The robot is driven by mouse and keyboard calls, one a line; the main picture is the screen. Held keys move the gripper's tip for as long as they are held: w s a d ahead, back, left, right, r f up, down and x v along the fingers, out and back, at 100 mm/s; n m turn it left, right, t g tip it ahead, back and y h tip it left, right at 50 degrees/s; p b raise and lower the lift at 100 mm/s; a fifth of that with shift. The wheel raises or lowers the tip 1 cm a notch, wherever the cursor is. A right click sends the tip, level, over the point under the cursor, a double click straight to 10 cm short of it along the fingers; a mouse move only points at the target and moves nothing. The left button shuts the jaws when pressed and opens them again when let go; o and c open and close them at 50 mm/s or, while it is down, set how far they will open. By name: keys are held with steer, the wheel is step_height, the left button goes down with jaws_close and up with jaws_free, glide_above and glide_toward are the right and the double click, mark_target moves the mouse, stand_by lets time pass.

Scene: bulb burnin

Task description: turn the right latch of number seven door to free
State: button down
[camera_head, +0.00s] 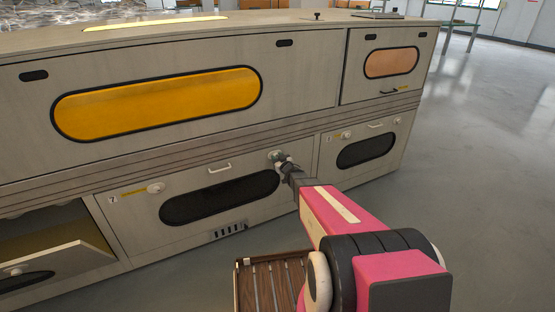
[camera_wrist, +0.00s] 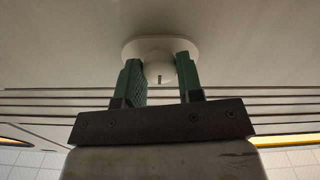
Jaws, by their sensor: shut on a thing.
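The number seven door (camera_head: 190,225) is the lower middle door of the long cabinet. It is shut and has a dark oval window (camera_head: 215,199), with a small handle (camera_head: 220,168) above it. Its left latch (camera_head: 156,188) is a white round knob beside a yellow label. Its right latch (camera_head: 273,155) is at the door's upper right corner, partly hidden by my gripper (camera_head: 281,159).
At the lower left another door (camera_head: 60,262) hangs open and tilted outward. To the right is a shut lower door (camera_head: 365,150) with its own latches. A slatted wooden rack (camera_head: 270,285) stands beside my arm. The grey floor (camera_head: 480,200) on the right is clear.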

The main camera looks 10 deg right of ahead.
steer(key=shift+m, duration=8.7)
steer(key=c, duration=0.8)
jaws_free()
steer(key=shift+o, duration=0.2)
steer(key=shift+s, duration=0.1)
steer(key=v, duration=1)
steer(key=shift+s+d, duration=0.15)
steer(key=shift+s, duration=0.15)
